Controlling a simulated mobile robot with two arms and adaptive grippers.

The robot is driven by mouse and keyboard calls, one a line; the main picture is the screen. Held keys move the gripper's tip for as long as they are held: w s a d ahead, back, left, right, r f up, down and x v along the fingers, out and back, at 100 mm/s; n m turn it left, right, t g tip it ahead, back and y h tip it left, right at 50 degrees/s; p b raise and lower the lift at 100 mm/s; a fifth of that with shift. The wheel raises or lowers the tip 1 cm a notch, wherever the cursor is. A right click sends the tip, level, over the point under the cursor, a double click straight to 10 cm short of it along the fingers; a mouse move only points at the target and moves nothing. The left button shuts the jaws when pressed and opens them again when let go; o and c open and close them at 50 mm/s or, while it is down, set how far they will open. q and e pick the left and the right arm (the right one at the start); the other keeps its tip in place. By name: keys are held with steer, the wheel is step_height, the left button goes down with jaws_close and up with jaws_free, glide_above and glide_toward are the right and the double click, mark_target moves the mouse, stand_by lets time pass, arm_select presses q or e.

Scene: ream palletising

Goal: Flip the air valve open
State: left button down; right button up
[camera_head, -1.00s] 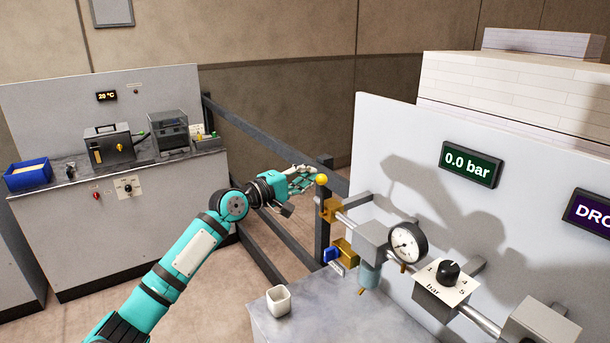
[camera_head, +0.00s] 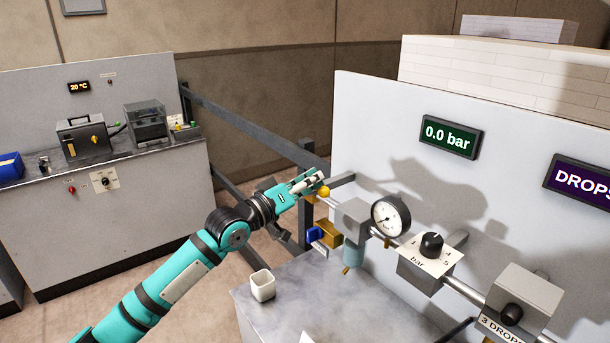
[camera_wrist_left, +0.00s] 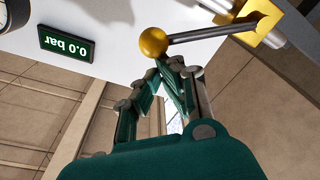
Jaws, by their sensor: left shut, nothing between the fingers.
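The air valve has a yellow ball knob (camera_head: 323,191) on a lever at the left end of the pipe. In the left wrist view, the ball (camera_wrist_left: 153,42) stands just beyond my fingertips, and its dark lever (camera_wrist_left: 205,36) runs right to the brass valve body (camera_wrist_left: 262,22). My left gripper (camera_head: 318,178) is shut and empty, its fingertips right at the ball; it also shows in the left wrist view (camera_wrist_left: 168,64). I cannot tell whether they touch. My right gripper is not in view.
A round gauge (camera_head: 391,215), a dial (camera_head: 432,245) and a grey box (camera_head: 523,300) sit along the pipe. The green display (camera_head: 451,137) reads 0.0 bar. A white cup (camera_head: 262,285) stands on the grey bench. A dark rail (camera_head: 250,130) runs behind my gripper.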

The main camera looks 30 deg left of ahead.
mark_target(321, 195)
arm_select(q)
steer(key=d+f+m, duration=0.1)
steer(key=m, duration=0.1)
steer(key=s+d+f+m+b, duration=0.1)
steer(key=f, duration=0.1)
steer(key=shift+m+h, duration=0.4)
steer(key=shift+s+d+f, duration=0.1)
steer(key=shift+d+f, duration=0.2)
steer(key=shift+f, duration=0.25)
steer(key=shift+s+d+f, duration=0.1)
steer(key=shift+d+f, duration=0.15)
steer(key=shift+f, duration=0.3)
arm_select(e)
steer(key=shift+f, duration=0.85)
arm_select(q)
steer(key=shift+f, duration=0.2)
